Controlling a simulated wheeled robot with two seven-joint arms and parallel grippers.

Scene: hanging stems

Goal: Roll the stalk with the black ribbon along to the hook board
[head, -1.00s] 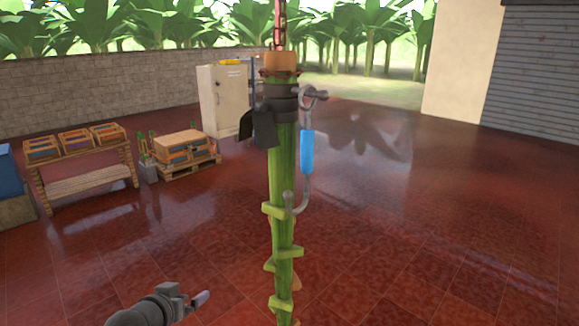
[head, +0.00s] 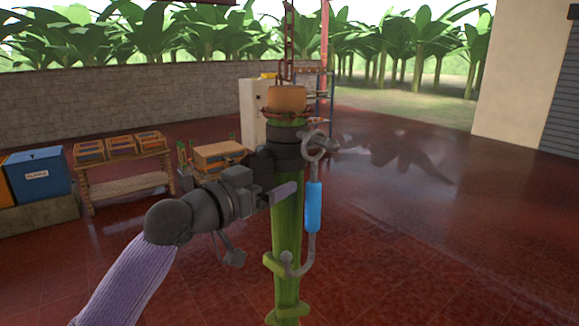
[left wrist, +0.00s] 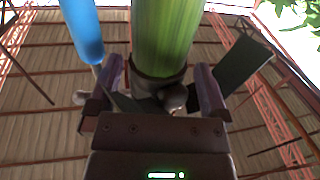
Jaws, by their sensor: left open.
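The stalk (head: 287,225) is a thick green stem hanging upright from a chain, with green stubs lower down. A black ribbon (head: 284,143) wraps it near the top; dark flaps hang at its left side, partly behind my gripper. A hook with a blue handle (head: 314,206) hangs along its right side. My left gripper (head: 275,196) is open beside the stalk below the ribbon, one finger overlapping it in the head view. In the left wrist view the stalk (left wrist: 166,38) rises beyond the open fingers; contact cannot be told. My right gripper is out of view. I cannot make out a hook board.
A wooden rack with crates (head: 130,185) stands at the left beside blue and orange bins (head: 38,175). A stacked crate (head: 218,154) and a pale cabinet (head: 252,112) stand behind the stalk. The red tiled floor (head: 440,240) at the right is clear.

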